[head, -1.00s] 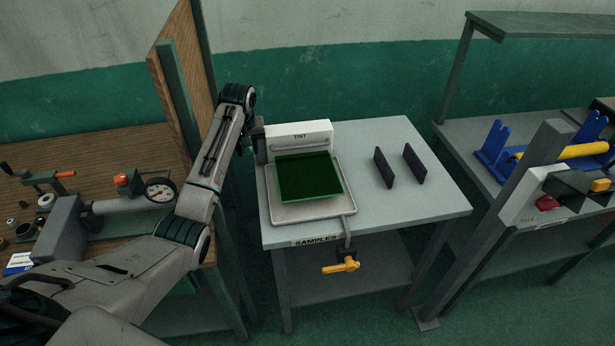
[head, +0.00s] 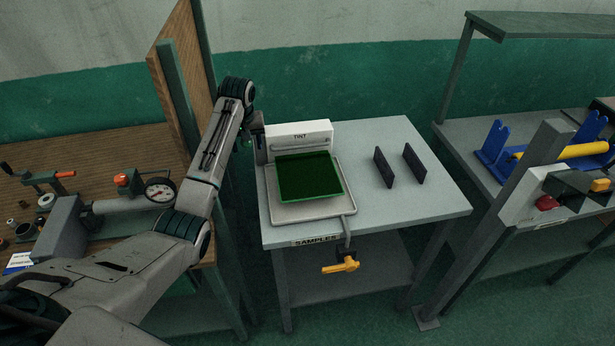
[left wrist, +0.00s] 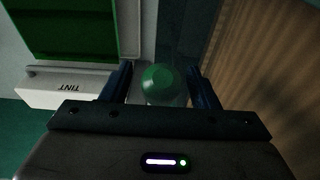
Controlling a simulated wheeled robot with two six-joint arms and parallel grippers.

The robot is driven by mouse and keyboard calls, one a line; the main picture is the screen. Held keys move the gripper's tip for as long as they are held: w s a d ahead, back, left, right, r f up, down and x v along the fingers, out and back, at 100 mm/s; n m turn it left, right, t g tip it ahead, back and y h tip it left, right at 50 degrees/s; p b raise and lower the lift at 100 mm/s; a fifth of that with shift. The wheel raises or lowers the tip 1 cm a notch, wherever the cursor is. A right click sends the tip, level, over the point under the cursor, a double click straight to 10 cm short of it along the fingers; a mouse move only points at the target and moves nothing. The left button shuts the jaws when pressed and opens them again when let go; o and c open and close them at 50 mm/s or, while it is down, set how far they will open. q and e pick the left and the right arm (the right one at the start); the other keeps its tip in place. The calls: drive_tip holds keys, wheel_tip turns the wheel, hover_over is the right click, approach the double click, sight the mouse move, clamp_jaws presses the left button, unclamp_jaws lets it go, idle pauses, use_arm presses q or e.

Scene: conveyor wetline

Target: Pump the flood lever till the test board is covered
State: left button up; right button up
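The white TINT unit (head: 299,134) stands at the back left of the grey samples table. A dark green board (head: 309,177) lies over the pale tray (head: 310,211) in front of it; a lighter green edge shows. I cannot tell how far liquid covers it. My left gripper (head: 257,145) is just left of the TINT unit. In the left wrist view a round green knob (left wrist: 162,84), seemingly the lever's, lies between the fingers of the left gripper (left wrist: 162,92), with narrow gaps showing. The lever's shaft is not clearly visible. My right gripper is out of view.
Two dark upright plates (head: 397,165) stand right of the tray. A yellow-handled valve (head: 342,263) hangs below the table's front edge. A wooden partition (head: 177,60) rises close to the left of my arm. The table's right front is clear.

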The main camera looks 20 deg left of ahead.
use_arm(q)
drive_tip(key=shift+r, duration=0.1)
drive_tip(key=shift+s+d+r, duration=0.15)
drive_tip(key=shift+s+r, duration=0.05)
drive_tip(key=shift+r, duration=0.9)
drive_tip(key=shift+s+d+r, duration=0.1)
drive_tip(key=shift+s+r, duration=0.1)
drive_tip(key=shift+r, duration=0.9)
drive_tip(key=shift+s+d+r, duration=0.15)
drive_tip(key=shift+s+r, duration=0.05)
drive_tip(key=shift+r, duration=0.9)
drive_tip(key=shift+f, duration=0.1)
